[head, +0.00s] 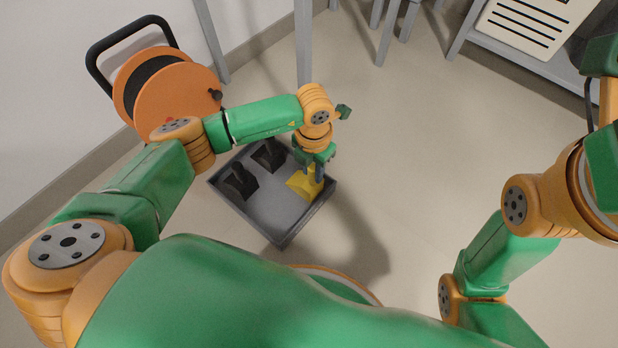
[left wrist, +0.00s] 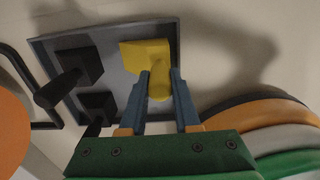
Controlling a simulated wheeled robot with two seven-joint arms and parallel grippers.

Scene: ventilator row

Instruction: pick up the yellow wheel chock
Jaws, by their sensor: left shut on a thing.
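The yellow wheel chock (head: 301,185) is at the right side of a grey tray on the floor. My left gripper (head: 314,176) reaches down to it from above and is shut on its upright part. In the left wrist view the yellow chock (left wrist: 146,54) shows between the two blue fingers of my left gripper (left wrist: 161,88). I cannot tell whether the chock touches the tray floor. My right arm shows at the right of the head view, but its gripper fingers do not show.
The grey tray (head: 262,217) also holds two black chocks, one at the left (head: 238,183) and one at the back (head: 269,155). An orange cable reel (head: 185,88) stands behind the tray, near the wall. Grey legs of furniture (head: 303,45) rise behind. The floor to the right is clear.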

